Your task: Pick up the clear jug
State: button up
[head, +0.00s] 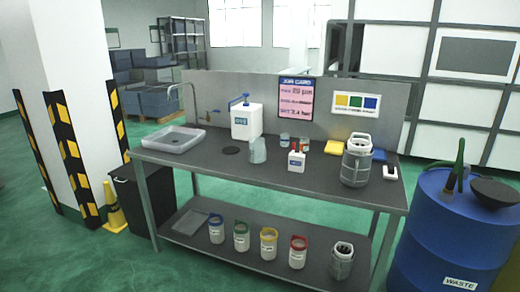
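The clear jug (258,151) stands upright near the middle of the grey workbench (205,163) in the head view. It looks translucent and greyish, and I cannot make out a handle. It is in front of a white dispenser (241,121) with a blue pump top and left of a small white labelled container (296,162). My gripper does not show in the head view.
A sink tray (174,139) is at the bench's left end. A grey metal casting (356,165) stands toward its right. Several tubs line the lower shelf. A blue waste drum (452,236) is at right, a black bin (133,200) at left. Green floor in front is clear.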

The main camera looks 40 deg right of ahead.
aim_at(258, 151)
jog(key=u, duration=0.05)
jog(key=i, duration=1.05)
jog(key=u, duration=0.2)
